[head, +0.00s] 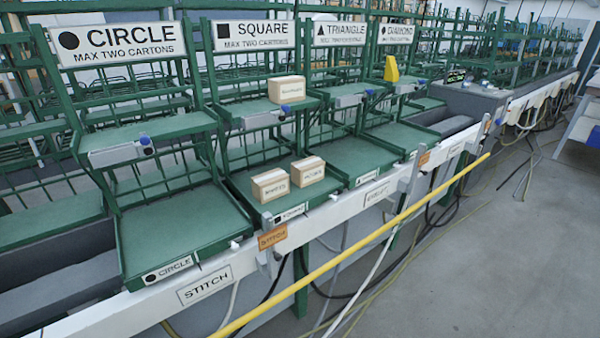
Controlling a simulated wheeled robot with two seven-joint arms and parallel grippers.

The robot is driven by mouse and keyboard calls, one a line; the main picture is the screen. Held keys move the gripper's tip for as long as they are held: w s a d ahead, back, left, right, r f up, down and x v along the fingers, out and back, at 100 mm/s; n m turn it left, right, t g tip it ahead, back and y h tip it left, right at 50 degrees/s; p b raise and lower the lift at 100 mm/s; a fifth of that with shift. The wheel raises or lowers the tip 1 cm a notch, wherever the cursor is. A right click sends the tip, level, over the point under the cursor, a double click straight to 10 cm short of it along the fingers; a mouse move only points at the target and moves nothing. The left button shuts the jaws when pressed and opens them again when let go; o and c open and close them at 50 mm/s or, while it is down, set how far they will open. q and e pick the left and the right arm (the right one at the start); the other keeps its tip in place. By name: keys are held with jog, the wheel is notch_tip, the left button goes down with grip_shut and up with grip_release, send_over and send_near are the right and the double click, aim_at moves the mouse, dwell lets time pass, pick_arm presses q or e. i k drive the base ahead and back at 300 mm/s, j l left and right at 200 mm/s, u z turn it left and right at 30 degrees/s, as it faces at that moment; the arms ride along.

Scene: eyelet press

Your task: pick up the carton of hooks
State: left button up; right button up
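Three light tan cartons are in the bay under the SQUARE sign. One carton (287,90) sits on the upper shelf. Two stand side by side on the lower shelf: a left carton (270,187) and a right carton (308,171), with a small gap between them. Each has a printed label on its front, but the print is too small to read surely, so I cannot tell which holds hooks. Neither of my grippers is in view.
The lower shelf under CIRCLE (180,232) is empty. The SQUARE sign (254,35) reads max two cartons. A yellow object (391,69) stands on the DIAMOND upper shelf. A yellow rail (370,238) runs along the front, with hanging cables below.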

aim_at(309, 170)
jog(key=i+l+u, duration=0.15)
jog(key=l+u, duration=0.3)
jog(key=l, duration=0.2)
jog(key=l+u, duration=0.5)
jog(key=l, duration=0.2)
